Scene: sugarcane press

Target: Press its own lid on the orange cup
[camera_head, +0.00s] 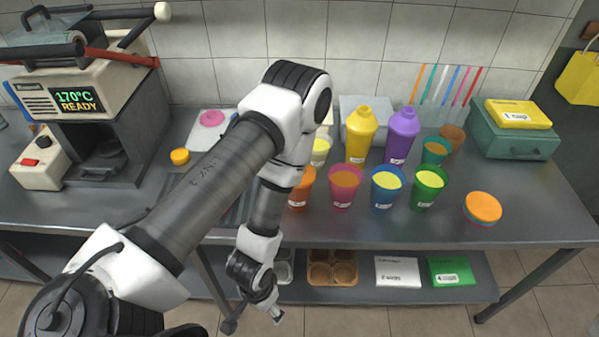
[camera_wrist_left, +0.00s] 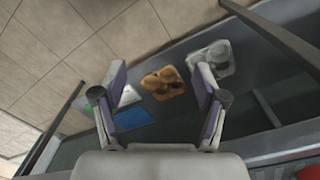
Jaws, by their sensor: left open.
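The orange cup (camera_head: 301,190) stands on the steel counter just right of my left arm, which hides part of it. A stack of round lids (camera_head: 482,207) with an orange one on top lies flat at the counter's right, apart from the cups. My left gripper (camera_head: 255,314) hangs in front of the counter, below its top, away from cup and lids. In the left wrist view its fingers (camera_wrist_left: 162,108) are spread and empty. My right gripper is out of view.
Pink (camera_head: 343,187), blue (camera_head: 386,188) and green (camera_head: 429,188) cups stand right of the orange cup. Yellow (camera_head: 360,135) and purple (camera_head: 401,136) shakers stand behind. A press (camera_head: 95,120) is at the left. The lower shelf holds a brown tray (camera_wrist_left: 166,84) and a grey tray (camera_wrist_left: 214,60).

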